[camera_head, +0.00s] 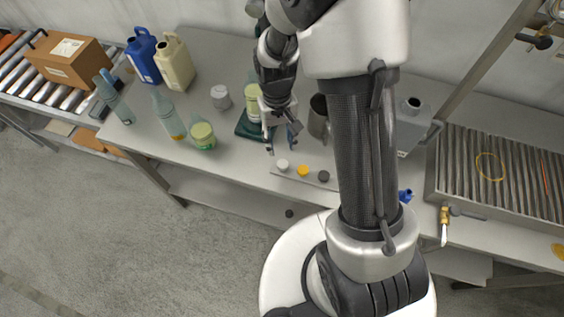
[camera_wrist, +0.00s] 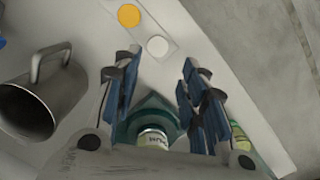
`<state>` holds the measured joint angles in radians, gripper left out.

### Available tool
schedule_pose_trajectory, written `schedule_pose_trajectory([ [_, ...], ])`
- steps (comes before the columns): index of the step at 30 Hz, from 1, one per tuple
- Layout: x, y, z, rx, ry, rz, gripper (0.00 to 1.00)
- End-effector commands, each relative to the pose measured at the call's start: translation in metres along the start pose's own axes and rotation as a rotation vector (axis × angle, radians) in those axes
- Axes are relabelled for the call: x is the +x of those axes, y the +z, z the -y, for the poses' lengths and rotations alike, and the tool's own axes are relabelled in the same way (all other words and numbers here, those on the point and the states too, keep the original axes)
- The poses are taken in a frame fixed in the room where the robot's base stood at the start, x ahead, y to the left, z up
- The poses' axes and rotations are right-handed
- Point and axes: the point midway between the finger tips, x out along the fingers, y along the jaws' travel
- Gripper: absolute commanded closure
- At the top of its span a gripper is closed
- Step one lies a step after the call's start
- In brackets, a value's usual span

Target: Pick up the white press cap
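The white press cap (camera_head: 283,164) is a small round disc at the left end of a row on a pale strip on the bench. It also shows in the wrist view (camera_wrist: 157,47), in full sight just beyond my fingertips. My gripper (camera_head: 286,146) is open and empty above the bench, just behind the white cap. In the wrist view the blue-padded fingers of my gripper (camera_wrist: 160,62) stand wide apart, with the cap in line with the gap between them.
A yellow cap (camera_head: 302,171) and a dark cap (camera_head: 323,177) lie right of the white one. A metal jug (camera_wrist: 40,95) stands close beside my gripper. A labelled jar (camera_wrist: 152,138) stands on a teal base. Several bottles, including a clear one (camera_head: 168,117), stand to the left.

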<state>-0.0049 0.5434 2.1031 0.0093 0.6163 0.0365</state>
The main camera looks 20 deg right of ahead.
Motion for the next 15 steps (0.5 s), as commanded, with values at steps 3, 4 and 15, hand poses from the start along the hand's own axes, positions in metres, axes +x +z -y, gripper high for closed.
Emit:
schedule_pose_trajectory([
  [3,0.027,0.001,0.0,0.0,0.0,0.004,0.61],
  [4,0.031,0.001,0.0,0.0,0.0,0.003,0.61],
  [15,0.058,0.0,-0.001,0.0,0.0,0.001,0.61],
])
